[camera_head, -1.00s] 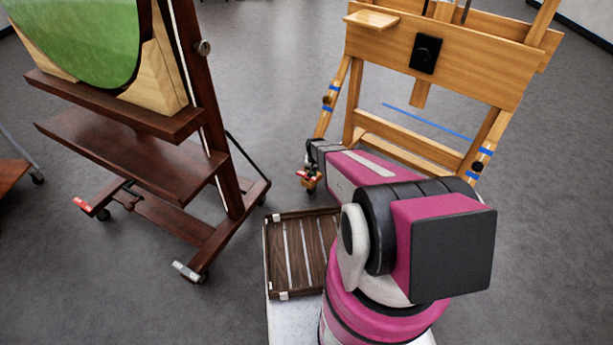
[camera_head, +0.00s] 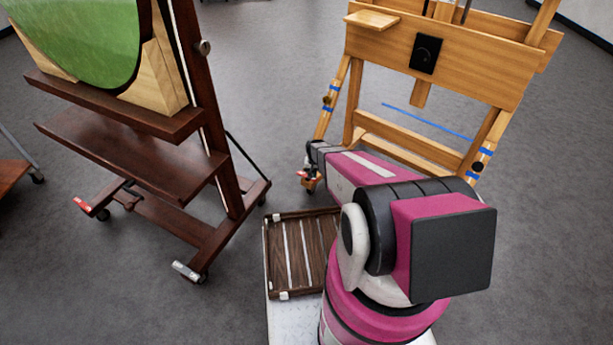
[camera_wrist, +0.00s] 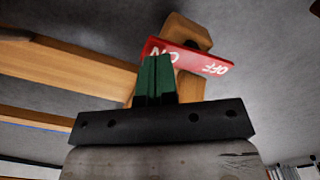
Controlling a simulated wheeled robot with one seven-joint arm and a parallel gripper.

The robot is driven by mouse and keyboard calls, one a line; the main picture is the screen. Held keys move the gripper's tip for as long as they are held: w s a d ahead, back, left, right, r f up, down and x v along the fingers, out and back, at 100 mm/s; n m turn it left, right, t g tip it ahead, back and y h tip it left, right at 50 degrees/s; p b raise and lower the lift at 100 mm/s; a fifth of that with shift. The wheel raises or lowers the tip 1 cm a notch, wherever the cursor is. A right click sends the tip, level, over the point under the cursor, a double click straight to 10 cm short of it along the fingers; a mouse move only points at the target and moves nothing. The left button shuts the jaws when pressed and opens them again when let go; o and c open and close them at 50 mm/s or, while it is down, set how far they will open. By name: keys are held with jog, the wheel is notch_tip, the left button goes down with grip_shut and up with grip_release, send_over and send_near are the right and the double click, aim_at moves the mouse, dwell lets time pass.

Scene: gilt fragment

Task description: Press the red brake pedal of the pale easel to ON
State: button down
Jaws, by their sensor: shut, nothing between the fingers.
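The pale wooden easel (camera_head: 460,70) stands at the right of the head view. Its red brake pedal (camera_head: 302,175) shows as a small patch at the foot of its left leg, partly covered by my arm. In the wrist view the red pedal (camera_wrist: 190,57) is a bar with white ON and OFF lettering, upside down, on a wooden foot. My gripper (camera_wrist: 157,62) is shut and empty. Its green fingertips overlap the ON end; I cannot tell whether they touch it. The OFF end is clear of the fingers. In the head view my gripper is small and dark beside the pedal.
A dark easel (camera_head: 130,160) with a green canvas stands on the left, with its own red pedal (camera_head: 82,205) and a pale one (camera_head: 186,271) at its feet. A slatted wooden tray (camera_head: 276,250) lies beside my arm. Grey floor is open between the easels.

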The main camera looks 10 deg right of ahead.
jog(key=shift+f, duration=1.2)
dwell(0.7)
jog(key=shift+r, duration=3.5)
